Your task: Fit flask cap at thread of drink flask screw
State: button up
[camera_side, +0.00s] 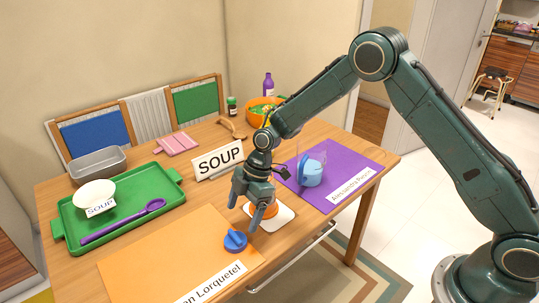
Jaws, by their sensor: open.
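A small round blue piece (235,241) with a raised grip, which looks like the flask cap, lies on the orange placemat near the front of the table. An orange object (268,209), possibly the drink flask, stands on a white square mat; my gripper partly hides it and I cannot make out its thread. My gripper (243,215) points down, open, just in front of and left of the orange object, above and behind the blue piece. I see nothing between its fingers. Whether a finger touches the orange object cannot be told.
A light blue cup (312,172) with a clear upright piece stands on the purple placemat (345,165). A SOUP sign (218,160) stands behind my gripper. A green tray (75,222) with a white bowl (94,193) and purple ladle (125,221) lies left. An orange bowl (262,110) stands behind.

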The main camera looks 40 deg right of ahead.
aim_at(235, 235)
jog(key=shift+x, duration=1.5)
jog(key=shift+f, duration=0.1)
jog(key=shift+x, duration=2.5)
jog(key=shift+s+a, duration=0.15)
jog(key=shift+c, duration=0.2)
jog(key=c, duration=1)
